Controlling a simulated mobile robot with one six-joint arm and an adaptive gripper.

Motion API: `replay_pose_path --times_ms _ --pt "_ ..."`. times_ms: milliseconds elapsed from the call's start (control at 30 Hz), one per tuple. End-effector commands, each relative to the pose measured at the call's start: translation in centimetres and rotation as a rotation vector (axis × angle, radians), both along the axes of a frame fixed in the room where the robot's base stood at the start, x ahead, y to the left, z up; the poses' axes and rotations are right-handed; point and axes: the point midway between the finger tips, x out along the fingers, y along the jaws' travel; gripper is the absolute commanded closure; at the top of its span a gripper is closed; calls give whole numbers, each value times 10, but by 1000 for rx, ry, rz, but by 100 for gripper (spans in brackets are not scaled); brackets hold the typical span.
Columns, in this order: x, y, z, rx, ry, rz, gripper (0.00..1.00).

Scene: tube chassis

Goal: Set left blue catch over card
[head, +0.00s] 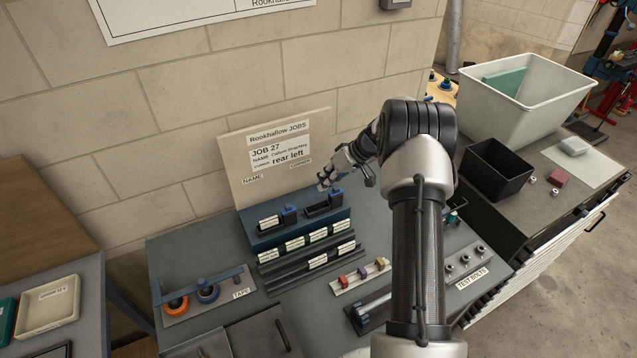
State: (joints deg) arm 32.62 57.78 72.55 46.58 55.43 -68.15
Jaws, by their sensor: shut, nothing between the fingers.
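The left blue catch (289,215) stands upright at the right end of the left holder on the blue stepped rack (290,236). A white card (268,222) sits in that holder, just left of the catch; the catch appears beside the card, not over it. A second blue catch (336,197) stands by the right holder (317,210), which looks dark and empty. My gripper (324,184) is shut and empty above the right holder, up and to the right of the left catch. My wrist partly blocks the view there; fine contact is too small to tell.
A job board (278,160) stands behind the rack. Lower rails hold several white label cards (318,236). A tape holder (206,292) is at left, small coloured blocks (362,273) in front. A black bin (497,170) and white tub (525,98) are at right.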

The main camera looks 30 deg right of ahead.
Motion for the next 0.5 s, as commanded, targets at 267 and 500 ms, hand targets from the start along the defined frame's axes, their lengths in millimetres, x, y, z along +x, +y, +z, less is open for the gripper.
replay_pose_path --times_ms 267,500 --pt "22 30 -50 1 2 3 100" --pt "28 62 -59 0 1 2 100"
